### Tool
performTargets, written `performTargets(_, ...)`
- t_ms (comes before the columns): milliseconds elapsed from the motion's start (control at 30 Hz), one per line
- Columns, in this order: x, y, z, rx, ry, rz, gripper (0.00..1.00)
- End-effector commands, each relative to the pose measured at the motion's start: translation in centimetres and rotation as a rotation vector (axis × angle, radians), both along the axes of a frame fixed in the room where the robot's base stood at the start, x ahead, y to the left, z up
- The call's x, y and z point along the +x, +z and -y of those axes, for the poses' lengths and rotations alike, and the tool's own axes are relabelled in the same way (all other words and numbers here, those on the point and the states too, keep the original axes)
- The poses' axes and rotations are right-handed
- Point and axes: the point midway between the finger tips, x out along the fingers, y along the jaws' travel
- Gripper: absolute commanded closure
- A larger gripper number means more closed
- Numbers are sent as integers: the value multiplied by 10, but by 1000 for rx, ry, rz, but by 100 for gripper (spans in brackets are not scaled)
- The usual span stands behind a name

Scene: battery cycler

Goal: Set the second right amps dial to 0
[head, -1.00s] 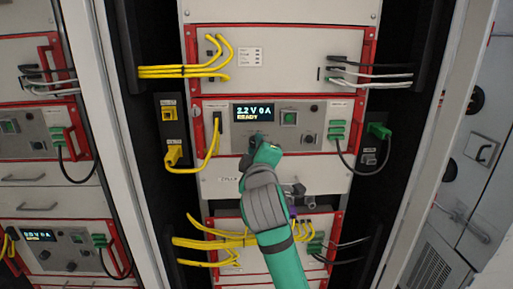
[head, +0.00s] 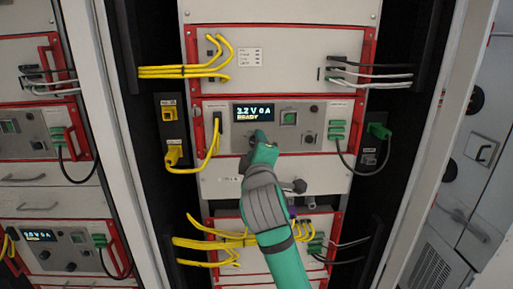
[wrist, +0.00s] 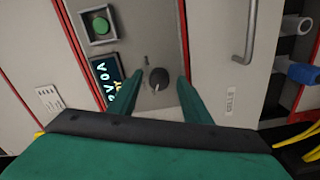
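The middle unit (head: 225,140) of the central cabinet has a display (head: 253,112) whose voltage digit is blurred, perhaps 3.2 V, with 0 A and READY. My gripper (head: 259,138) is at its panel, just below the display. In the wrist view, a dark round dial (wrist: 159,78) lies between my two spread green fingers (wrist: 153,83). Gaps show between it and both fingers. My gripper hides this dial in the head view. A second dial (head: 307,138) is to the right on the same panel. I cannot read which dial is amps.
A green button (head: 289,118) is right of the display. Yellow cables (head: 210,145) hang at the left and a black cable (head: 350,165) at the right. Another unit (head: 50,258) with a lit display is at the lower left.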

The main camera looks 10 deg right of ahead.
Motion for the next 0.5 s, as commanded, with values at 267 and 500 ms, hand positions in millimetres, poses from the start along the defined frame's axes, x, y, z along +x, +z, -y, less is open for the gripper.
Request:
performTargets(267,-2,1,1,1,-2,2,56)
performTargets(500,-34,0,-1,1,-1,3,56)
